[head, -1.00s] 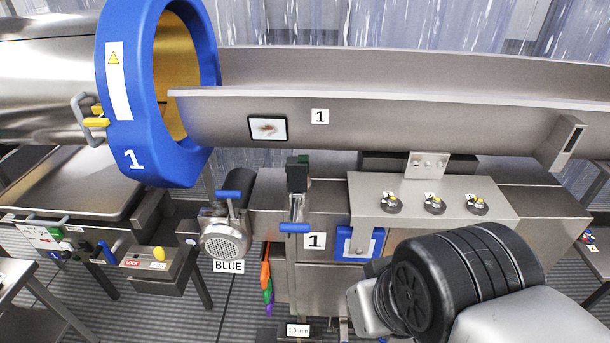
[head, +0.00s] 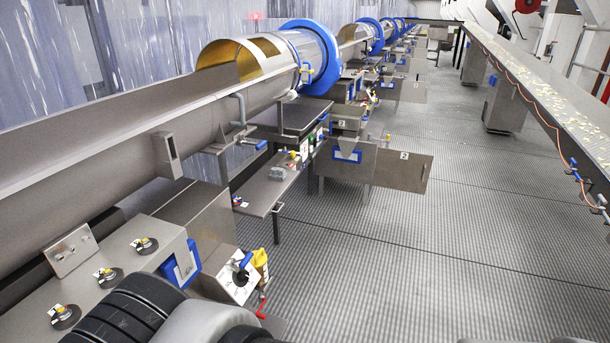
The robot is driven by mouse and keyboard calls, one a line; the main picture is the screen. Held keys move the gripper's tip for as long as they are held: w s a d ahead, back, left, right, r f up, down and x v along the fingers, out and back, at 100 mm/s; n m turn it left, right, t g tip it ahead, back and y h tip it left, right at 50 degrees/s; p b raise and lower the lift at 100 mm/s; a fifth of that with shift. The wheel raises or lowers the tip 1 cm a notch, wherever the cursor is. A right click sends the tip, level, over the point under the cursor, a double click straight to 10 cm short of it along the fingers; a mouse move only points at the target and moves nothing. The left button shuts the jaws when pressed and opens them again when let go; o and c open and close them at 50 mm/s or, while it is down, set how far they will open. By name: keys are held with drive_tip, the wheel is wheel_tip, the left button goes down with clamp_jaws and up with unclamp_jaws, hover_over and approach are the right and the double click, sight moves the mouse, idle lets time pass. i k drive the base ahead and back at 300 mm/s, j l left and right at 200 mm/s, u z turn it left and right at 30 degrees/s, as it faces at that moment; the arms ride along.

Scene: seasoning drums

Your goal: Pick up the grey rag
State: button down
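I cannot make out the grey rag for certain. A small grey item (head: 278,173) lies on the steel side table (head: 262,192) in the middle left of the head view, but it is too small to tell whether it is cloth. My gripper is not in view. Only part of my own arm shows at the bottom left, in front of the grey control box.
A long steel trough (head: 95,135) runs along the left into a blue-ringed drum (head: 318,56), with several more behind. Open steel doors (head: 400,168) stand out into the aisle. The ribbed floor (head: 450,240) is clear. A conveyor (head: 545,95) runs along the right.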

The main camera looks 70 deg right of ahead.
sight(276, 173)
drive_tip(key=k+z, duration=0.15)
drive_tip(key=z, duration=1.95)
drive_tip(key=u, duration=2.15)
drive_tip(key=z, duration=2.15)
drive_tip(key=u, duration=0.4)
drive_tip(key=i+l+u, duration=0.5)
drive_tip(key=i+l, duration=0.25)
drive_tip(key=i+l+u, duration=0.2)
drive_tip(key=l, duration=0.35)
drive_tip(key=i+l+u, duration=0.25)
drive_tip(key=i+l, duration=0.15)
drive_tip(key=l, duration=0.15)
